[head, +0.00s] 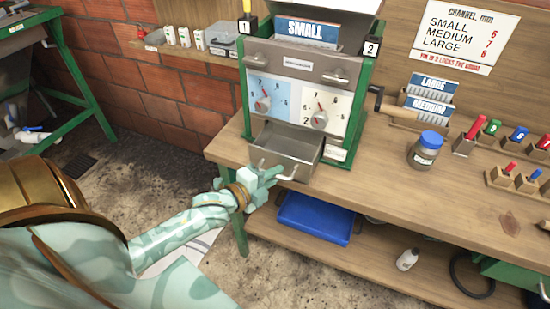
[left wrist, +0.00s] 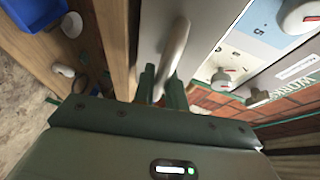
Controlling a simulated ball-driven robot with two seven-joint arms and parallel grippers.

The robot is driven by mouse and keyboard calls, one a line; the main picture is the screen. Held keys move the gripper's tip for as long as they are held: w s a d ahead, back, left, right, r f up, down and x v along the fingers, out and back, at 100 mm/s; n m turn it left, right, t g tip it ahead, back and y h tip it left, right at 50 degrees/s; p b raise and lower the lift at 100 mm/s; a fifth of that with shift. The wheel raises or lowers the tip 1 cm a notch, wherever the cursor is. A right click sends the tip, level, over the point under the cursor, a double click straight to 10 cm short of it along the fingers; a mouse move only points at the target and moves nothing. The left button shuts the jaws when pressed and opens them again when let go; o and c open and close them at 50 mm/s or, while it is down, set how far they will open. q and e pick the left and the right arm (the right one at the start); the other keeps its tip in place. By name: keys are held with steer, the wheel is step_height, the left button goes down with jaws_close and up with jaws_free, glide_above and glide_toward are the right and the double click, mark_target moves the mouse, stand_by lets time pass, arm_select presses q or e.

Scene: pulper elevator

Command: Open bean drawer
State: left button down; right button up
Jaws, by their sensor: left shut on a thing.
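The bean drawer (head: 305,147) is a grey metal tray at the bottom front of the green-framed pulper (head: 297,65). It stands out from the machine, with part of its inside showing. Its pale bar handle (head: 288,178) is on the drawer front. My left gripper (head: 268,174) is at the left part of this handle, its fingers shut on it. In the left wrist view, the handle (left wrist: 176,48) rises from between the two dark green fingers (left wrist: 161,82). The fingers hide part of the handle. My right gripper is not in view.
The wooden bench (head: 375,178) holds a blue-lidded jar (head: 426,148), blue cards (head: 430,95) and coloured pegs in blocks. A blue bin (head: 315,219) and a white bottle (head: 407,259) are on the shelf below. Bare floor lies before the bench.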

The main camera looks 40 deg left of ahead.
arm_select(q)
steer(key=c, duration=1.4)
jaws_free()
steer(key=shift+c, duration=0.2)
steer(key=shift+s, duration=0.15)
steer(key=p+v, duration=0.2)
steer(key=v, duration=1.4)
steer(key=shift+p, duration=0.3)
